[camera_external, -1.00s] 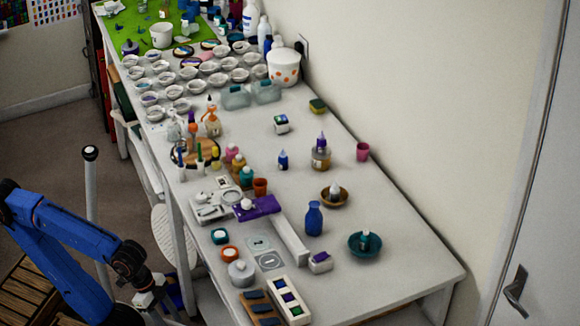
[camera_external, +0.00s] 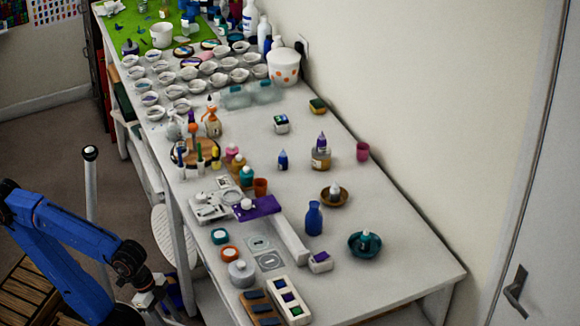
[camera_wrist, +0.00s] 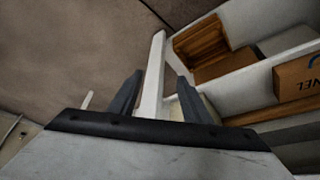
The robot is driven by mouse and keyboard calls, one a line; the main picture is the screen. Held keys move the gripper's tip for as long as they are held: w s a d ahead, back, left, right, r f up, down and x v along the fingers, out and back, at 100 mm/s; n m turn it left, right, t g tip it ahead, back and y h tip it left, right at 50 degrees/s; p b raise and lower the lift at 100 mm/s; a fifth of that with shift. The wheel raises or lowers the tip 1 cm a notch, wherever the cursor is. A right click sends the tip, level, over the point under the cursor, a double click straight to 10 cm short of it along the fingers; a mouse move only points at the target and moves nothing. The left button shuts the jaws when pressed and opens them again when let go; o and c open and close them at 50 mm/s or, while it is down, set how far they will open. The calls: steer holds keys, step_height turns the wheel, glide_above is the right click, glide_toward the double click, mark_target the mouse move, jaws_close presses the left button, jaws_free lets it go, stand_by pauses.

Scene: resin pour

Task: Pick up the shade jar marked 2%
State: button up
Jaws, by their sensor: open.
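No 2% marking is legible in either view, so I cannot tell which jar is the shade jar marked 2%. Small jars stand at the near left of the table: one with a teal rim (camera_external: 220,236), one with an orange rim (camera_external: 229,253) and a larger grey lidded one (camera_external: 241,273). My gripper (camera_wrist: 158,100) shows in the wrist view with its two dark fingers apart and nothing gripped. In the external view my gripper is low at the left, beside the table's edge and away from the jars. The wrist view shows no jar.
The table (camera_external: 390,240) has clear room at its right end. The wrist view shows a pale post (camera_wrist: 153,75) and a cardboard box (camera_wrist: 297,76).

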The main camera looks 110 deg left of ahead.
steer(key=o, duration=0.3)
